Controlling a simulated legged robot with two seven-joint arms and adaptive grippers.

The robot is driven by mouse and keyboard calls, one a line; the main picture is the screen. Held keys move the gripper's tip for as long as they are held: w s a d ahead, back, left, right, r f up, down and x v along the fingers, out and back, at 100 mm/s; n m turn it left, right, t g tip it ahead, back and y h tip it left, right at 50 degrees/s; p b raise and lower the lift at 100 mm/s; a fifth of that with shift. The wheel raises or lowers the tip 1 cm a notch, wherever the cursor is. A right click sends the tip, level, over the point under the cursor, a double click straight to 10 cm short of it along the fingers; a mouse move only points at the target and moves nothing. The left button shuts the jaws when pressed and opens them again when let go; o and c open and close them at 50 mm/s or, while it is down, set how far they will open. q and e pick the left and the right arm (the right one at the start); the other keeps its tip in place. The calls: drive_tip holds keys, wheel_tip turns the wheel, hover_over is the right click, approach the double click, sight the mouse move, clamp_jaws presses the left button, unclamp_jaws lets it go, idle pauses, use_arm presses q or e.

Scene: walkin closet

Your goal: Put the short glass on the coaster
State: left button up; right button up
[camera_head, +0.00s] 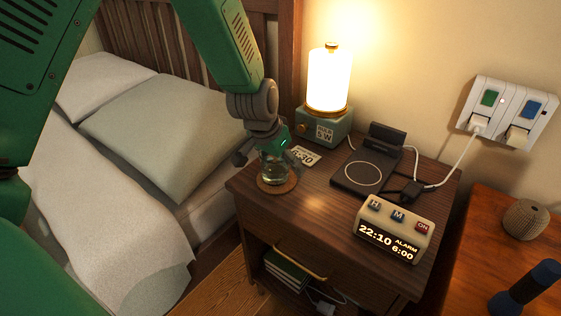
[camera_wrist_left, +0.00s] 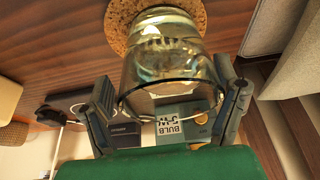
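The short glass (camera_head: 274,171) is clear and upright, and its base sits within the round cork coaster (camera_head: 277,188) at the nightstand's front left corner. In the left wrist view the glass (camera_wrist_left: 168,60) has its rim toward the camera, and the coaster (camera_wrist_left: 118,14) shows around its base. My left gripper (camera_head: 264,150) is at the top of the glass, with one finger on each side of it. The fingers (camera_wrist_left: 168,88) look spread, with a slim gap at the left one; contact at the right one is unclear. My right gripper is in neither view.
The bed (camera_head: 165,130) is left of the nightstand (camera_head: 315,216).

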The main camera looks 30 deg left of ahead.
use_arm(q)
drive_tip(key=shift+r, duration=0.2)
drive_tip(key=p+v, duration=0.4)
drive_tip(key=v, duration=0.7)
drive_tip(key=shift+s+r, duration=0.2)
drive_tip(key=shift+r, duration=0.05)
drive_tip(key=shift+g, duration=0.5)
drive_tip(key=s+f, duration=0.1)
drive_tip(key=f, duration=0.2)
drive_tip(key=s+f, duration=0.1)
drive_tip(key=f, duration=0.2)
drive_tip(key=s+f, duration=0.2)
drive_tip(key=f, duration=0.1)
drive_tip(key=s+d+f+g, duration=0.2)
drive_tip(key=s+d+f, duration=0.1)
drive_tip(key=s+f, duration=1.5)
drive_tip(key=s, duration=0.4)
drive_tip(key=shift+s+d+f+g, duration=0.25)
drive_tip(key=shift+s+f+g, duration=0.1)
drive_tip(key=shift+f+g, duration=0.05)
drive_tip(key=shift+r+p, duration=0.1)
drive_tip(key=shift+p, duration=0.2)
